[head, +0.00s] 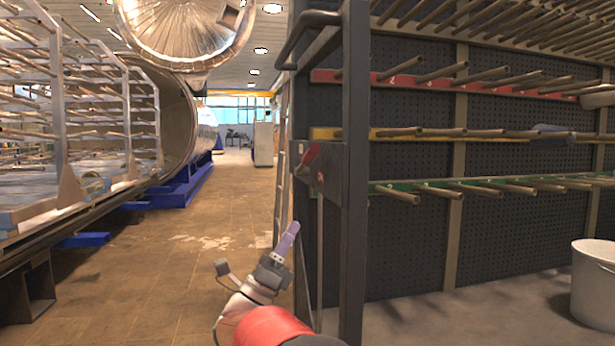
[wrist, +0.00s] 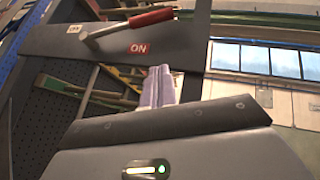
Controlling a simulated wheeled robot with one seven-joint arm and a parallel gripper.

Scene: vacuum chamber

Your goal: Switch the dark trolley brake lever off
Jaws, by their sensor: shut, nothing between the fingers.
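The dark trolley (head: 355,200) stands right of centre in the head view. Its brake lever (head: 311,155) with a red grip is on a dark plate on the trolley's near upright. In the wrist view the lever (wrist: 150,18) shows a metal arm and red grip, lying on the side of the red ON label (wrist: 138,48). The white OFF label (wrist: 74,29) is near the lever's other end. My gripper (head: 293,229) is below and left of the lever in the head view, apart from it. In the wrist view its pale fingers (wrist: 158,82) are shut and empty, just below the plate.
Rods on red, yellow and green rails (head: 440,190) stick out from the trolley's pegboard. A white bucket (head: 594,290) stands at right. An open chamber with a rack (head: 95,150) is at left. The brown floor (head: 180,260) between is clear.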

